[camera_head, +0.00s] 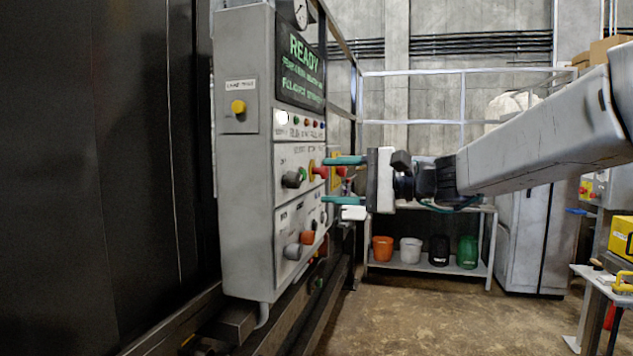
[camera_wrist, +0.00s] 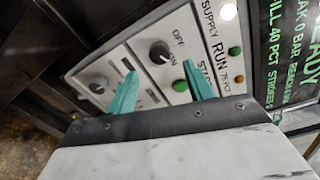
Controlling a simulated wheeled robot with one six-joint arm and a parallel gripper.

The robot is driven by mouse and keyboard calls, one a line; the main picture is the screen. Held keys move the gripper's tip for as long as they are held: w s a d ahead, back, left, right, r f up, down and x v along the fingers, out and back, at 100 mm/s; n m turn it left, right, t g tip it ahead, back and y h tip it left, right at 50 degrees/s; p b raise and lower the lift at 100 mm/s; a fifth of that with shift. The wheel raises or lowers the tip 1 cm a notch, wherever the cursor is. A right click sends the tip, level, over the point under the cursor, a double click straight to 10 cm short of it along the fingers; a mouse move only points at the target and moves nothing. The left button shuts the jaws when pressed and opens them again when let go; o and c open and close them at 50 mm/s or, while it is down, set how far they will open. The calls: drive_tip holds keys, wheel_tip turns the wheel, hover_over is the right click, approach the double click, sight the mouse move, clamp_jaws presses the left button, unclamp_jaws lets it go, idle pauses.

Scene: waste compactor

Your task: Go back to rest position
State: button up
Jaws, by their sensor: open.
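My gripper (camera_head: 343,180) is in front of the grey control panel (camera_head: 245,190), with its two teal fingers apart and nothing visible between them. In the head view the fingers point left, and their tips appear close to the panel's buttons and knobs. Whether they touch the panel cannot be told. In the wrist view the open fingers (camera_wrist: 160,90) overlap the panel face, near a black rotary knob (camera_wrist: 160,52) labelled OFF and ON and a green button (camera_wrist: 180,86).
The panel's screen (camera_head: 301,72) reads READY. A yellow button (camera_head: 238,107) sits on its side face. Behind my arm, a shelf (camera_head: 430,266) holds several buckets. A side table (camera_head: 600,283) stands at the right. The floor (camera_head: 440,315) in front is clear.

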drive_tip(key=shift+s+d, duration=0.2)
drive_tip(key=shift+d, duration=0.3)
drive_tip(key=s+d+f+n+g+h, duration=0.2)
drive_tip(key=s+f+g+h, duration=0.15)
drive_tip(key=s+f, duration=0.45)
drive_tip(key=s+d+f+n+g+h, duration=0.2)
drive_tip(key=s+f+h, duration=0.2)
drive_tip(key=s+f, duration=0.4)
drive_tip(key=s+d+f+n+h, duration=0.1)
drive_tip(key=s+d+f+h, duration=0.3)
drive_tip(key=s+d, duration=0.3)
drive_tip(key=s+d+f+n+h, duration=0.2)
drive_tip(key=s+d+f+h, duration=0.2)
drive_tip(key=s, duration=0.5)
drive_tip(key=d+h, duration=0.1)
drive_tip(key=d, duration=0.1)
drive_tip(key=shift+d+f, duration=0.15)
drive_tip(key=shift+d, duration=0.25)
